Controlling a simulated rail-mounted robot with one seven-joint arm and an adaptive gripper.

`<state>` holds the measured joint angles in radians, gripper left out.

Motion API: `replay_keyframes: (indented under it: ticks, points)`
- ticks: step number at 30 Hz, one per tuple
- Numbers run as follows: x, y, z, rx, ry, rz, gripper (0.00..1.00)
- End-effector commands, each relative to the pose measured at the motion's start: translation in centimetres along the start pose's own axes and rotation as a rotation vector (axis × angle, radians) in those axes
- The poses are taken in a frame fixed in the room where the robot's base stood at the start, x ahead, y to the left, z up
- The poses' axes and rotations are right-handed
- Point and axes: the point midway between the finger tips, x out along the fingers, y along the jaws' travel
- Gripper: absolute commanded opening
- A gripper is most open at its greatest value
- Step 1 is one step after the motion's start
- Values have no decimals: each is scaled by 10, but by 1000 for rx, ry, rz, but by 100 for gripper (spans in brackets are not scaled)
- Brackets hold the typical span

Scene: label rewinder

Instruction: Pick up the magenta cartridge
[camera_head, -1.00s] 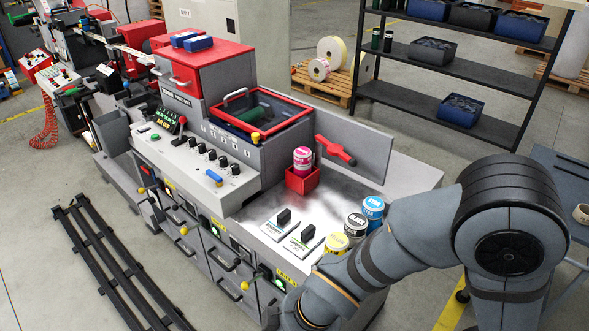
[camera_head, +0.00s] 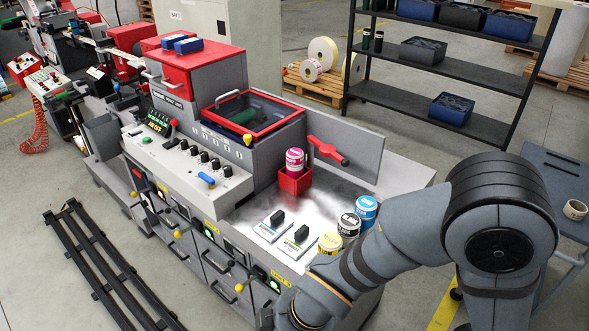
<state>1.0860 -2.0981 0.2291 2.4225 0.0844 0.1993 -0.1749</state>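The magenta cartridge (camera_head: 295,160) stands upright in a small red square holder (camera_head: 295,182) on the machine's metal worktop. Its upper part and white-edged top show above the holder, and its lower part is hidden inside. My arm enters from the right and bends down at the bottom of the picture. My gripper is out of view below the frame, so its fingers do not show.
Cyan (camera_head: 365,210), black (camera_head: 348,227) and yellow (camera_head: 330,243) cartridges stand in a row right of the holder, beside my arm. Two black-knobbed switch plates (camera_head: 295,241) lie in front. A red lever (camera_head: 328,149) sticks out behind the cartridge. Bare worktop lies between.

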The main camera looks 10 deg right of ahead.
Motion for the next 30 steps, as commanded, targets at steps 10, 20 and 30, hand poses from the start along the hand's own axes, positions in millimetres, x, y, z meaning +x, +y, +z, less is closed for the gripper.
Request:
replay_keyframes:
  ticks: [10,20,30]
  points:
    - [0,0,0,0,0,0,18]
    - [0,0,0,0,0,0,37]
    - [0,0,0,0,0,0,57]
